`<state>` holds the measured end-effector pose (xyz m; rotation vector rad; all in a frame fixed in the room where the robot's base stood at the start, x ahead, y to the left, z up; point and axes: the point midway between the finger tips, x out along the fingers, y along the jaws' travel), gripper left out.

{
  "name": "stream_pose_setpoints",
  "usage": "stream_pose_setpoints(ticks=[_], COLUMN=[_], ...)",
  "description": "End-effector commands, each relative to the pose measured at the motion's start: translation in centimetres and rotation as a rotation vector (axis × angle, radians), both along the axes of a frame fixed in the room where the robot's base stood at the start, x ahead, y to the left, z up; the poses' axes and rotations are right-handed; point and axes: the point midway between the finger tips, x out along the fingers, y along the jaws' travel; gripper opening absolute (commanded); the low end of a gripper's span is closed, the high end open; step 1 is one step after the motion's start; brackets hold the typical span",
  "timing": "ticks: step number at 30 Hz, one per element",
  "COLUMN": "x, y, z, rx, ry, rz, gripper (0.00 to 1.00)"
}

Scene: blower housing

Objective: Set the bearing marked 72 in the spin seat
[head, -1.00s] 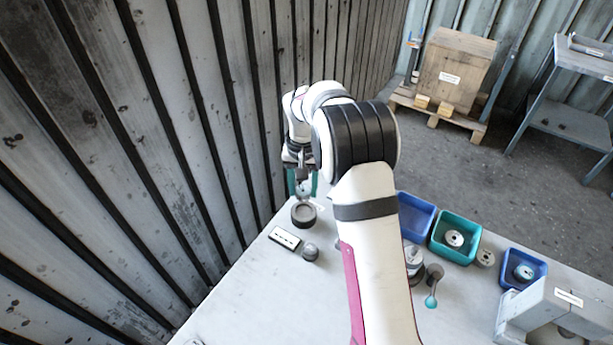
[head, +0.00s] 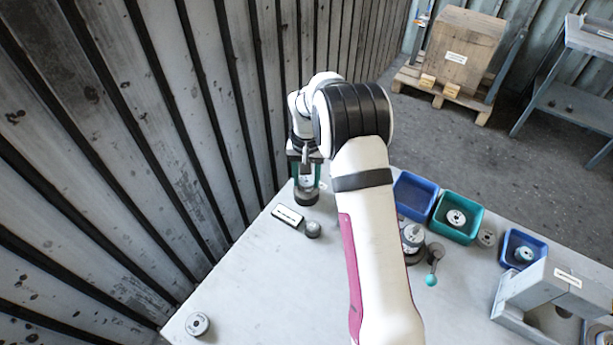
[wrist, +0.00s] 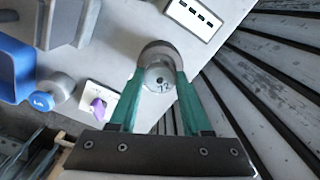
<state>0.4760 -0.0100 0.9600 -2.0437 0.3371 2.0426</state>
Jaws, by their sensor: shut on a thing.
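My gripper (head: 306,180) is shut on a silver round bearing (wrist: 160,79), whose face reads 72 in the wrist view. The two green fingers grip it from both sides. Directly below it in the head view is a dark round seat (head: 307,199) at the table's far left corner. The seat's dark rim (wrist: 158,48) also shows just beyond the bearing in the wrist view. The bearing is over or at the seat's mouth; I cannot tell whether it touches or has entered. The fingers and bearing hide part of the opening.
Near the seat are a label plate (head: 287,216) and a grey knob (head: 313,229). A loose disc (head: 198,323) lies front left. Blue (head: 415,195) and teal (head: 457,218) bins, another blue bin (head: 523,248) and a grey machine (head: 548,300) stand right. A ribbed wall (head: 130,150) runs close on the left.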

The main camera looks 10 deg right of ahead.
Motion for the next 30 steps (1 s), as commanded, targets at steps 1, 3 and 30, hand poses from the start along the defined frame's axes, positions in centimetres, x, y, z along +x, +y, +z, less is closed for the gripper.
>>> stream_pose_setpoints(ticks=[1,3,30], x=[0.01,0.02,0.02], y=[0.01,0.0,-0.01], z=[0.01,0.02,-0.59], rx=[0.0,0.0,0.0], ry=[0.0,0.0,0.0], rz=[0.0,0.0,0.0], gripper=[0.0,0.0,0.0])
